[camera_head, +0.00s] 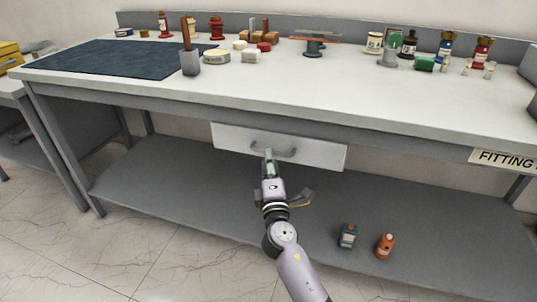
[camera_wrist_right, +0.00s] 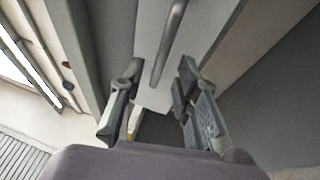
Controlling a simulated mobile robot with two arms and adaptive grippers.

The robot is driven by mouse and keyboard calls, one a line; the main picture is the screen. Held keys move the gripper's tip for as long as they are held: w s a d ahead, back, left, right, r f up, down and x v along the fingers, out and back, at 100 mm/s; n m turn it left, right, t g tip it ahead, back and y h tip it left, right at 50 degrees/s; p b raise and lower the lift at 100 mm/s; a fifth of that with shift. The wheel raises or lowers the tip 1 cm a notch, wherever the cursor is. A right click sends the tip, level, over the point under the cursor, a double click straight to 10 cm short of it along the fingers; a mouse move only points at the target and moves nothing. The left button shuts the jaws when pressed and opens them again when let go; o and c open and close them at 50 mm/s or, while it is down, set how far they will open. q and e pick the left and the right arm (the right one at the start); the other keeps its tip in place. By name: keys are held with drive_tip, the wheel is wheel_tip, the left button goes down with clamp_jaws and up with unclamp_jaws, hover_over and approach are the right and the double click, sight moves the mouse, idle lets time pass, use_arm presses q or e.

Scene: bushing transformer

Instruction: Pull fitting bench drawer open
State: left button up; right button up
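The fitting bench (camera_head: 300,88) has a light top and grey legs. Its drawer (camera_head: 320,151) is a white front under the top, with a grey bar handle (camera_head: 288,152). The drawer looks shut. My right gripper (camera_head: 269,154) is at the left part of the handle. In the right wrist view, my right gripper (camera_wrist_right: 155,95) is open, with the handle (camera_wrist_right: 170,40) ahead of and between its fingers. Nothing is gripped, and I cannot tell whether a finger touches the handle. My left gripper is not in view.
The bench top holds a dark mat (camera_head: 105,60), a grey holder (camera_head: 190,62) and several jars and small parts. Below is a grey shelf (camera_head: 180,185). A teal bottle (camera_head: 347,236) and an orange bottle (camera_head: 385,246) stand at its front right. The tiled floor at front left is clear.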

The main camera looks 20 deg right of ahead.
drive_tip(key=shift+x, duration=1.35)
drive_tip(key=shift+c, duration=0.4)
clamp_jaws()
drive_tip(key=shift+f, duration=0.1)
